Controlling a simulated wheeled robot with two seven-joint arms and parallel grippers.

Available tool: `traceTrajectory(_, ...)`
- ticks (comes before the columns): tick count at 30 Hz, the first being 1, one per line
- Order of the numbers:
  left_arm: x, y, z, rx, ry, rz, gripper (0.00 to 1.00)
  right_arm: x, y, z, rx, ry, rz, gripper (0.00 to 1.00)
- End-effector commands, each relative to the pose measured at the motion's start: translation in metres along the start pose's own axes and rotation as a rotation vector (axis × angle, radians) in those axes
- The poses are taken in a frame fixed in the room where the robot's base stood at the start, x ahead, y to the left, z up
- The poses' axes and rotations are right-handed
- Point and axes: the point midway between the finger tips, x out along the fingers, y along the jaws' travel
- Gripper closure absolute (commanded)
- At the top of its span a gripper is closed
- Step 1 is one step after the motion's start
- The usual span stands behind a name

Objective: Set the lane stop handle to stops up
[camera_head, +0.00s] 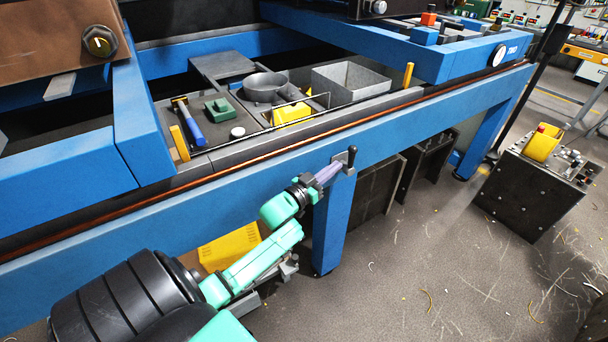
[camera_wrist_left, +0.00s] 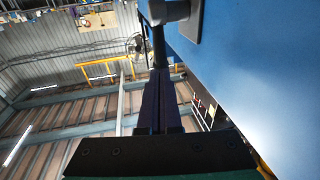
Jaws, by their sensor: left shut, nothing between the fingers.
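The lane stop handle (camera_head: 351,158) is a short dark lever with a rounded end on a small grey plate, fixed to the front of the blue frame beam above a leg. In the head view it stands roughly upright. In the left wrist view its grey hub (camera_wrist_left: 168,11) and black lever (camera_wrist_left: 159,46) show just beyond my fingertips. My left gripper (camera_head: 334,168) is shut and empty, its fingers pointing at the handle. The fingers (camera_wrist_left: 160,76) appear close to the lever; I cannot tell whether they touch it. My right gripper is out of view.
The blue beam (camera_head: 240,190) runs across behind my left arm. A yellow crate (camera_head: 230,247) sits below. A dark cabinet (camera_head: 535,185) stands at right; floor between is open.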

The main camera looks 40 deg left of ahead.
Motion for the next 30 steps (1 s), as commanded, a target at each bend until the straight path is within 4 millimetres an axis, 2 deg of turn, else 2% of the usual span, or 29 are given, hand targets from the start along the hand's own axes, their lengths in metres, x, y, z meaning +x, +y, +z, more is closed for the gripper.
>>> traceTrajectory(3,-0.028,0.0,0.001,0.0,-0.006,0.0,1.0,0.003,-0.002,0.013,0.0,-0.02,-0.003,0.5)
traceTrajectory(6,-0.049,0.0,-0.001,0.0,-0.005,0.0,1.0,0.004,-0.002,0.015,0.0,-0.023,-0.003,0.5)
traceTrajectory(12,-0.086,0.0,-0.004,0.0,-0.005,0.0,1.0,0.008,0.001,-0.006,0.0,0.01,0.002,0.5)
traceTrajectory(17,-0.097,0.0,-0.007,0.0,-0.002,0.0,1.0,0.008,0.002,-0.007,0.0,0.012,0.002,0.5)
traceTrajectory(23,-0.097,0.0,-0.007,0.0,-0.002,0.0,1.0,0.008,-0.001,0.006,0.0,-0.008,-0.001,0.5)
traceTrajectory(30,-0.096,0.0,-0.007,0.0,-0.003,0.0,1.0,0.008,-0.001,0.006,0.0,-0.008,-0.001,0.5)
